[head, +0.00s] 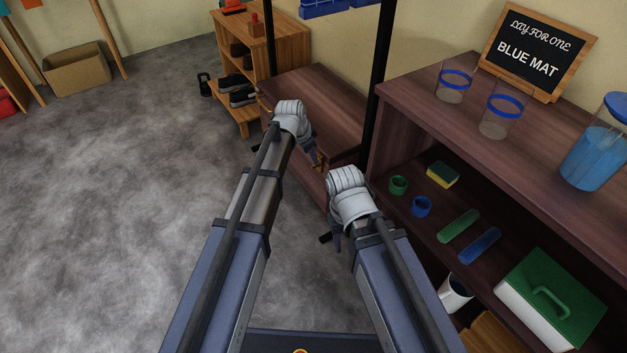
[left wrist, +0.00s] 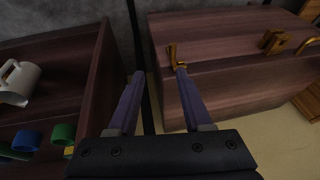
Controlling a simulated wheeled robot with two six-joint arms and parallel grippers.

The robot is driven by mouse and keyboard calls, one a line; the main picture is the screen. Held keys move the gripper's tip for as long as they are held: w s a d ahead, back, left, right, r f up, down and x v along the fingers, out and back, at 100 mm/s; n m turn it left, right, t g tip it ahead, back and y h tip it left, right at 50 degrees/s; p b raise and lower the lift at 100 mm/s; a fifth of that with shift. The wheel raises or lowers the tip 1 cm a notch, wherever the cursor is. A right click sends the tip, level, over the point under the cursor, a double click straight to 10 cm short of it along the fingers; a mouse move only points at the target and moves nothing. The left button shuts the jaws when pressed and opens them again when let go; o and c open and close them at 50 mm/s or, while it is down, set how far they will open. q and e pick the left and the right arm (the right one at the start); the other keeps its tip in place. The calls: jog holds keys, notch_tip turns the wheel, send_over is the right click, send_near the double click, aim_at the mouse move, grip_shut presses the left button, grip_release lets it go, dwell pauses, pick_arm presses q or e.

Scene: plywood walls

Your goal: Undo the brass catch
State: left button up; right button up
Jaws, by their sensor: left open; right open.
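The dark wooden chest (head: 322,105) stands beyond my grippers. In the left wrist view a brass fitting (left wrist: 174,57) sits at its lid edge, close to the right fingertip; I cannot tell whether they touch. A second brass fitting (left wrist: 275,42) is farther right along the edge. I cannot tell which is the catch. My left gripper (left wrist: 160,73) is open, with nothing clearly between its fingers. In the head view it (head: 316,156) points down at the chest's near edge, its fingers partly hidden. My right gripper (head: 332,240) hangs lower, open, mostly hidden by its wrist.
A dark shelf unit (head: 398,115) stands close on the right, with glasses, a blue-lidded jug (head: 595,150), a sign (head: 535,50), rings, a sponge and a green-lidded box (head: 550,300). A black post (head: 380,70) rises beside the chest. The grey floor at left is mostly free.

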aim_at(313, 166)
pick_arm(q)
jog(key=shift+m+t, duration=0.3)
jog(key=w+f+b, duration=0.2)
jog(key=w+f, duration=0.1)
jog(key=shift+w+a+f, duration=0.1)
jog(key=shift+a+f, duration=0.1)
jog(key=shift+a, duration=0.2)
pick_arm(e)
notch_tip(313, 166, down, 4)
jog(key=shift+r, duration=0.1)
pick_arm(q)
jog(key=b+x, duration=0.7)
jog(key=x, duration=0.1)
jog(key=shift+r, duration=0.1)
pick_arm(e)
notch_tip(313, 166, down, 7)
pick_arm(q)
grip_shut()
dwell(0.3)
